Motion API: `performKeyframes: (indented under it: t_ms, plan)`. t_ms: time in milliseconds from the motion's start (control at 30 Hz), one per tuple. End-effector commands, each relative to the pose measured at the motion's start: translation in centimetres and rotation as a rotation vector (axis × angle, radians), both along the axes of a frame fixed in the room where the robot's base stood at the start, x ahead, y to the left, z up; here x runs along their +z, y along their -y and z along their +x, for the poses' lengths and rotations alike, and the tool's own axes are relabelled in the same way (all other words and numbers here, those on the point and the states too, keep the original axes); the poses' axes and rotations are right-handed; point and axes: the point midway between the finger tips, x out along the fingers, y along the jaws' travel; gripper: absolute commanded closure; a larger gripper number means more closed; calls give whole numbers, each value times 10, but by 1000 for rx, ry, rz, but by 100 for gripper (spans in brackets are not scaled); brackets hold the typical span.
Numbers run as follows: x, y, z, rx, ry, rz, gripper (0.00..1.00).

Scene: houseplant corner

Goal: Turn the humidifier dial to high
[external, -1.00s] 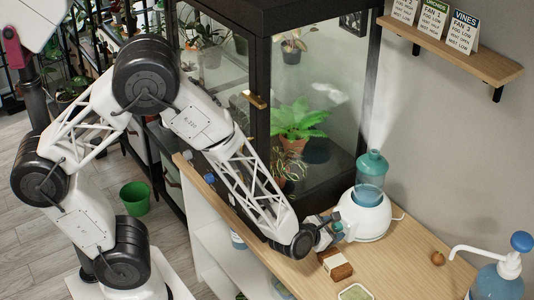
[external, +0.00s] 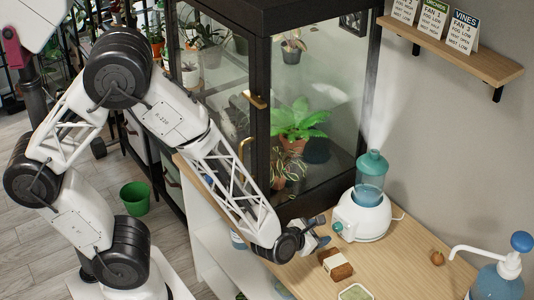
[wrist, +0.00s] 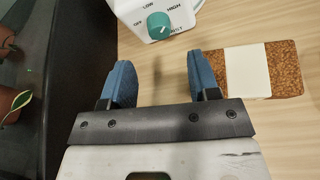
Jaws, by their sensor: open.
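The white humidifier (external: 366,220) with a teal tank stands on the wooden counter, mist rising from its top. Its teal dial (wrist: 158,25) shows at the top of the wrist view, with OFF, LOW and HIGH printed around it and another label, partly hidden, at lower right. A pale mark shows on the dial, but I cannot tell for certain which setting it points to. My gripper (wrist: 165,86) is open and empty, its blue fingers apart from the dial. In the external view my gripper (external: 321,233) is just left of the humidifier.
A cork block with a white band (wrist: 252,70) lies right of my fingers. A glass plant cabinet (external: 318,90) stands behind at left. A pump bottle (external: 500,280) and a small dish (external: 355,292) are at front right. The counter between is mostly clear.

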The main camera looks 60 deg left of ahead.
Motion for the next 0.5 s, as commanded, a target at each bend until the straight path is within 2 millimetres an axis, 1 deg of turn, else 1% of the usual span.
performKeyframes:
  t_ms: [100, 167, 500]
  plan:
    - [4, 1, -9, -1, 1, 0, 44]
    - [5, 1, -11, -1, 1, 0, 44]
    - [6, 1, -13, 0, 1, 0, 44]
